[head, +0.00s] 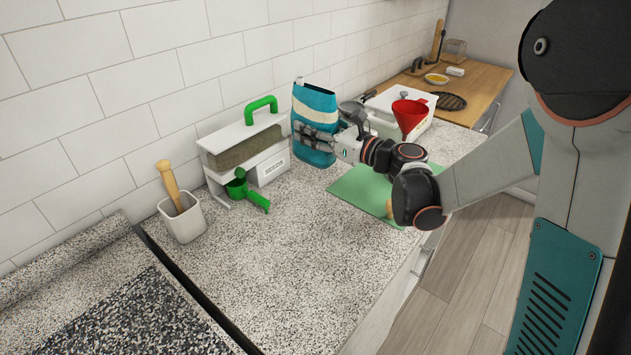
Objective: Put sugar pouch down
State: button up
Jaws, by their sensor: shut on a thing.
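The sugar pouch (313,108) is a teal bag with a cream band, upright near the back wall. My gripper (318,135) is shut on the pouch from its right side, with the fingers across its front. The pouch's lower end is close to the speckled counter (262,270); I cannot tell whether it touches. A green mat (352,190) lies on the counter to the right, partly hidden under my arm.
Left of the pouch stands a white container with a green handle (262,106), with a green scoop (245,192) in front. A white cup (182,219) holds a wooden tool. A red funnel (409,115) stands to the right. The front counter is clear.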

notch_tip(320, 180, down, 14)
jog(key=b, duration=0.5)
jog(key=shift+r, duration=0.25)
jog(key=o, duration=1.2)
jog(key=shift+c, duration=0.2)
jog(key=shift+s+d, duration=0.2)
jog(key=p+v, duration=0.1)
jog(key=v, duration=1)
jog(key=shift+s+d, duration=0.1)
jog(key=shift+s, duration=0.05)
jog(key=shift+d+r, duration=0.1)
jog(key=shift+r, duration=0.05)
